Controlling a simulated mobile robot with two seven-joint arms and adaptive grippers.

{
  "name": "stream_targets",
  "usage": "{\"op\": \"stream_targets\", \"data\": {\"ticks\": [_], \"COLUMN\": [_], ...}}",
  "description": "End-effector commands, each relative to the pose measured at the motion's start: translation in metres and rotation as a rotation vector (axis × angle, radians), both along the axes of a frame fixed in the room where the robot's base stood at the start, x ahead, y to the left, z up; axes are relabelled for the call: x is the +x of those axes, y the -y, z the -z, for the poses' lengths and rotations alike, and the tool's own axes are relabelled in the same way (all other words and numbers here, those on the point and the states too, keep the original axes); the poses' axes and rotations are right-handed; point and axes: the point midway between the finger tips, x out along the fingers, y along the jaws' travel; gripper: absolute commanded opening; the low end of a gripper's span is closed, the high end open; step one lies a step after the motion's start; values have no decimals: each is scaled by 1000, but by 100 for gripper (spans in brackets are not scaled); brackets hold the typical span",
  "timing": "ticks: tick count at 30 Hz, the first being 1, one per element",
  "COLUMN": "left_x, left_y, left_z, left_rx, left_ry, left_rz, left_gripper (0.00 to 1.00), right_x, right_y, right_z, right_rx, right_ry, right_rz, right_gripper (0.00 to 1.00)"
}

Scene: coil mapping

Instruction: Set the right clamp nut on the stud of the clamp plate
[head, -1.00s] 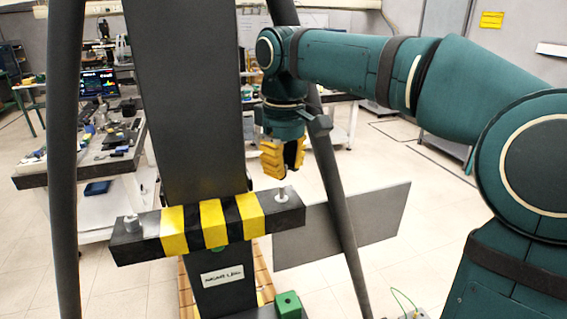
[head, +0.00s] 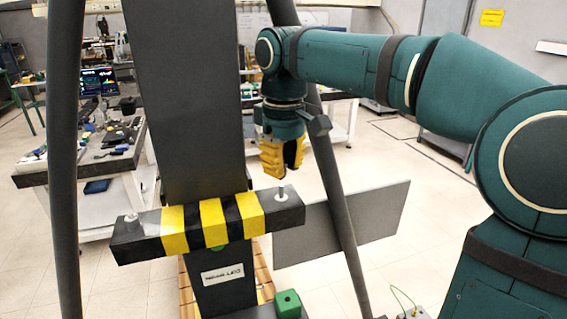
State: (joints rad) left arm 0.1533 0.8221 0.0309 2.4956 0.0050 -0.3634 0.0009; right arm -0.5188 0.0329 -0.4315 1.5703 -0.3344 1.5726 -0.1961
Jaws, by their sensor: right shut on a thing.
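The clamp plate (head: 223,219), a dark bar with yellow and black stripes, lies across the tall dark column. A thin light stud (head: 282,194) stands upright near its right end. Another short stud (head: 131,217) stands at its left end. My right gripper (head: 283,172) has yellow fingers pointing down and is just above the right stud, a small gap apart. I cannot tell whether the nut is exactly in line with the stud. My left gripper is not in view.
Dark slanted legs (head: 338,200) stand on both sides of the column, one close behind my right gripper. A grey panel (head: 385,215) is at the right. A green block (head: 288,304) is below the plate. A cluttered workbench (head: 75,172) stands at the back left.

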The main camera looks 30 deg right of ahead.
Motion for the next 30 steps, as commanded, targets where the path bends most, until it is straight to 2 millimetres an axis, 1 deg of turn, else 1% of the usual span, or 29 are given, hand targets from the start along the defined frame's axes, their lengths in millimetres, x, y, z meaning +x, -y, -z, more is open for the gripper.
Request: {"op": "stream_targets", "data": {"ticks": [18, 30], "left_x": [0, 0], "left_y": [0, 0], "left_z": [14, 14], "left_rx": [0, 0], "left_ry": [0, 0], "left_rz": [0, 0], "left_gripper": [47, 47], "right_x": [0, 0], "right_y": [0, 0], "right_z": [21, 22], "right_rx": [0, 0], "right_ry": [-1, 0], "right_rz": [0, 0], "right_gripper": [0, 0]}}
